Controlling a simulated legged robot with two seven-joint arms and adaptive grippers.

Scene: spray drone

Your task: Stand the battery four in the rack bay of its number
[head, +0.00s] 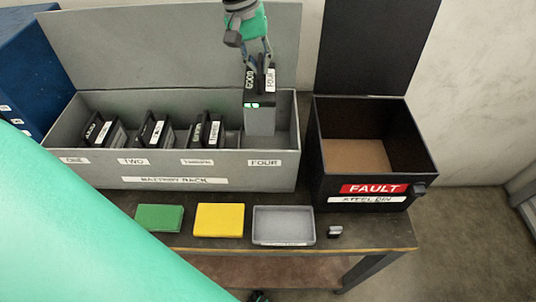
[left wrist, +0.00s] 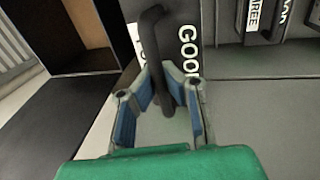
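Battery four (head: 260,118) is upright, with a black top marked GOOD and FOUR, a small green light and a grey lower body. It is at the bay labelled FOUR, at the right end of the grey battery rack (head: 215,172), and stands higher than the other batteries. I cannot tell whether its base touches the bay floor. My left gripper (head: 261,62) is above it, shut on its black handle. In the left wrist view the fingers (left wrist: 165,85) close around the handle (left wrist: 152,35). My right gripper is not in view.
Batteries fill bays one (head: 98,132), two (head: 153,132) and three (head: 207,131). A black FAULT bin (head: 375,190), empty inside, stands right of the rack. A green block (head: 159,218), yellow block (head: 219,219), grey tray (head: 284,226) and small dark object (head: 335,232) lie in front.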

